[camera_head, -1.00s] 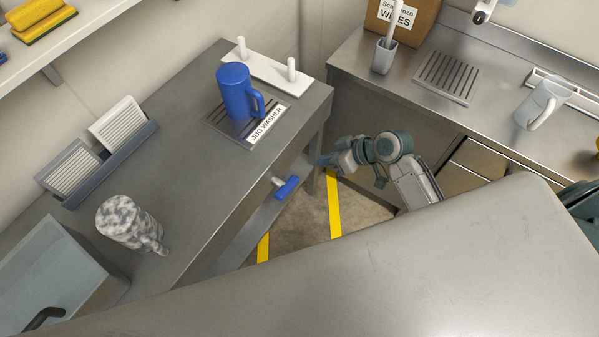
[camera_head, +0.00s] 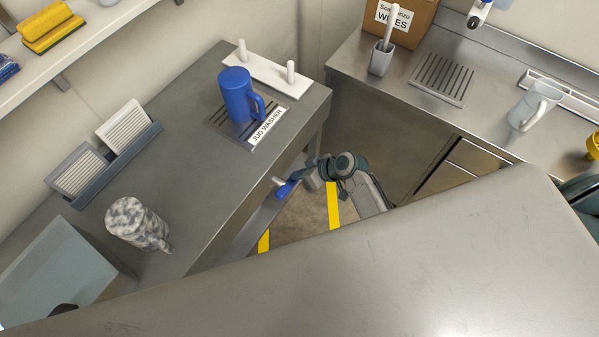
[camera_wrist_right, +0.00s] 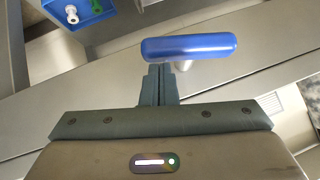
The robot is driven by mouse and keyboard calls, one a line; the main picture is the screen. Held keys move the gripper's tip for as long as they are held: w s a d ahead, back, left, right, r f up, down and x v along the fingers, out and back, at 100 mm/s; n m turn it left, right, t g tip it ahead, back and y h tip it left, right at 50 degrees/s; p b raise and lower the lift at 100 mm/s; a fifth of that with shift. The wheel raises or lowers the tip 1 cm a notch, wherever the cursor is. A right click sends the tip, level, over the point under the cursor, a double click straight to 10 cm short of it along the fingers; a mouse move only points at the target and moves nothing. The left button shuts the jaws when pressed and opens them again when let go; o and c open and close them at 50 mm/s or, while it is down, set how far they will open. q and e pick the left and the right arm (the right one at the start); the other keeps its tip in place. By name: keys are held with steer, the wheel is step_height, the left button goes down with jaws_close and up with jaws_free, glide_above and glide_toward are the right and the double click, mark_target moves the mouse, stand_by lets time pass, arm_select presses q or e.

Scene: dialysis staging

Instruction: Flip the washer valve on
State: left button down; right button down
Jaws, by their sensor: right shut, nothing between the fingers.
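The washer valve has a blue bar handle (camera_head: 285,190) on a pale stem at the front edge of the left counter, below the jug washer. In the right wrist view the blue handle (camera_wrist_right: 188,47) lies crosswise just beyond my fingertips. My right gripper (camera_head: 302,181) is beside the handle, coming from the right. Its fingers (camera_wrist_right: 158,72) are shut with nothing between them, close under the left half of the handle; I cannot tell whether they touch. A blue jug (camera_head: 236,95) stands on the grate of the jug washer (camera_head: 266,127). My left gripper is not in view.
A speckled jug (camera_head: 137,223) and a grey bin (camera_head: 60,265) stand on the left counter. A grey worktop (camera_head: 400,260) fills the foreground. In the right wrist view a blue tray (camera_wrist_right: 75,12) shows at top left. Floor shows between the counters.

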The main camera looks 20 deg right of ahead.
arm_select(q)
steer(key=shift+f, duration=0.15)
